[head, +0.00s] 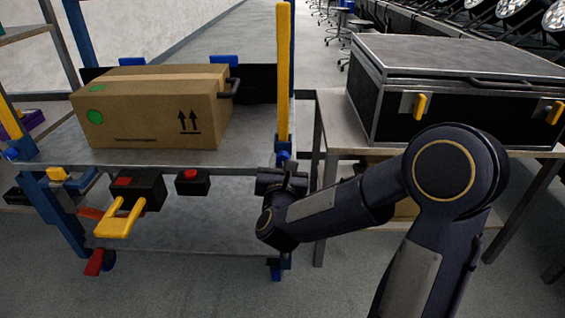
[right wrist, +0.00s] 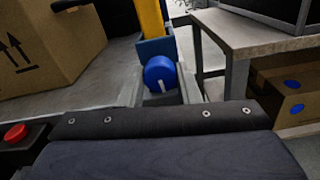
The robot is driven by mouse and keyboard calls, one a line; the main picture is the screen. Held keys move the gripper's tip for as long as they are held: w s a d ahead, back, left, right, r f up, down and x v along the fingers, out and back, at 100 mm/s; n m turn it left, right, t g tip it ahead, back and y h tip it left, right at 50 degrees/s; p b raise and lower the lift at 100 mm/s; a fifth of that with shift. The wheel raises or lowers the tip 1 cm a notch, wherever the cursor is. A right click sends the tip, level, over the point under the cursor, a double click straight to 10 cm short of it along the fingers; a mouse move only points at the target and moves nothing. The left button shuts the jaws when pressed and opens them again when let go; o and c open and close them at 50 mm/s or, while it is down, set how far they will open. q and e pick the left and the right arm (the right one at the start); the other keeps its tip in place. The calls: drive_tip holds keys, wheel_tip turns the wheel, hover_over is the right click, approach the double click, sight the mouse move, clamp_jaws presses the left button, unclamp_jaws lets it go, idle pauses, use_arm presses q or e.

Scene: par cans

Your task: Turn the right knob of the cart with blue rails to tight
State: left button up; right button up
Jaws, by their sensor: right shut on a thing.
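The cart (head: 262,190) has blue uprights, a grey shelf and a yellow post (head: 284,75) at its right. Its right knob (right wrist: 160,72) is round and blue with a short white mark low on its face, in the right wrist view. In the head view my gripper mostly hides this knob. My right gripper (head: 283,172) is at the cart's front right corner, shut on the right knob. The cart's left knob (head: 12,153) is blue and sits at the left post. My left gripper is not in view.
A cardboard box (head: 150,110) stands on the cart shelf. A table with a black case (head: 450,85) stands close on the right.

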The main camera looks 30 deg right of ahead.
drive_tip(key=o, duration=1)
drive_tip(key=p+v, duration=0.1)
drive_tip(key=v, duration=0.7)
drive_tip(key=shift+d, duration=0.1)
drive_tip(key=shift+w, duration=0.1)
